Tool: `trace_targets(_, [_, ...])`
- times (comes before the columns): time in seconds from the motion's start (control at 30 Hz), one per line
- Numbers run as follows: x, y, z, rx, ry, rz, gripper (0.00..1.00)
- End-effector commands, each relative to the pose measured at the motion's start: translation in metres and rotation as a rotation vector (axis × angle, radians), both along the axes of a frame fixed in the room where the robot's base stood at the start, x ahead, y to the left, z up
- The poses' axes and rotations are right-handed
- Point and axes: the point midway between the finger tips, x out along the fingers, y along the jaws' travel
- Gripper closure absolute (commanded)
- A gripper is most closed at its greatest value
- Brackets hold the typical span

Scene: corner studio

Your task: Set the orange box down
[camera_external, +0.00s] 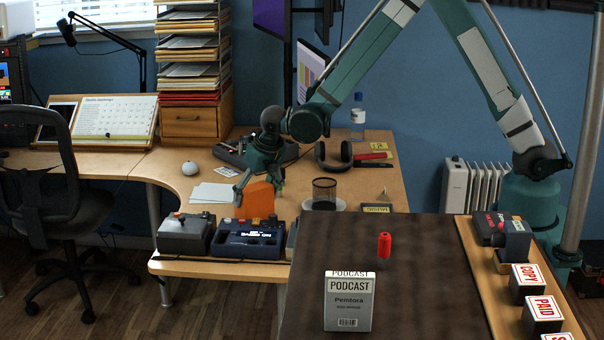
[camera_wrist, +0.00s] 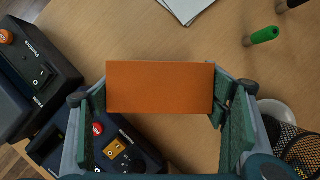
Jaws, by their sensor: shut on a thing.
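The orange box (camera_external: 258,200) is in my gripper (camera_external: 260,187) over the wooden corner desk, in the external view. In the wrist view the orange box (camera_wrist: 160,87) spans the space between the two green finger pads of my gripper (camera_wrist: 165,105), which is shut on it. Bare desk shows around the box in the wrist view. I cannot tell whether the underside of the box touches the desk or hangs just above it.
Dark devices (camera_external: 248,240) stand along the desk's front edge, close to the box. White papers (camera_external: 212,193) lie to its left. A mesh cup (camera_external: 324,193) stands to the right. A dark table (camera_external: 420,270) with a white podcast box (camera_external: 348,302) is in front.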

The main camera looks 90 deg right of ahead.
Motion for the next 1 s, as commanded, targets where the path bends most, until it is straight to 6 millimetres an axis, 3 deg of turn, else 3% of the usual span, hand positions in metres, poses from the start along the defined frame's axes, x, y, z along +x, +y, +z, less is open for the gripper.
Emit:
trace_targets(0.4, [0.0000, 0.0001, -0.0035, 0.000, 0.000, 0.000, 0.42])
trace_targets(0.43, [0.0000, 0.0000, -0.0028, 0.000, 0.000, 0.000, 0.23])
trace_targets(0.53, [-0.0001, 0.0001, -0.0024, 0.000, 0.000, 0.000, 0.12])
trace_targets(1.0, [-0.0001, 0.0001, 0.0005, 0.000, 0.000, 0.000, 0.12])
